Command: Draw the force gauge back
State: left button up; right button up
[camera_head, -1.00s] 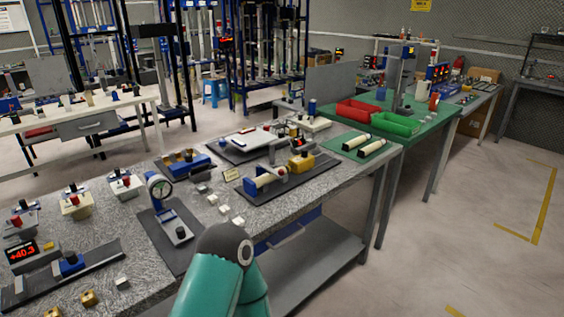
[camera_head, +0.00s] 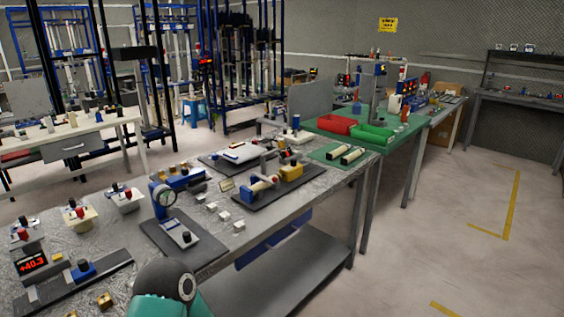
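No part in view is clearly labelled as the force gauge. On the grey speckled bench, a dark base plate (camera_head: 268,197) carries a yellow block unit (camera_head: 291,172), a blue block (camera_head: 249,188) and a pale cylinder (camera_head: 264,184) between them. Nearer, a stand with a round dial (camera_head: 166,197) rises from another dark plate. At the left front, a red digital display reading +40.3 (camera_head: 31,263) stands by a dark rail with a blue slider (camera_head: 82,270). A teal arm link of mine shows at the bottom. Neither gripper shows.
Small white blocks (camera_head: 224,216) lie between the dial stand and the yellow unit. The floor (camera_head: 425,235) to the right is clear, with yellow tape lines.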

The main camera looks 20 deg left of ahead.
aim_at(289, 173)
jog(key=u, duration=0.1)
jog(key=i, duration=1)
jog(key=z, duration=0.1)
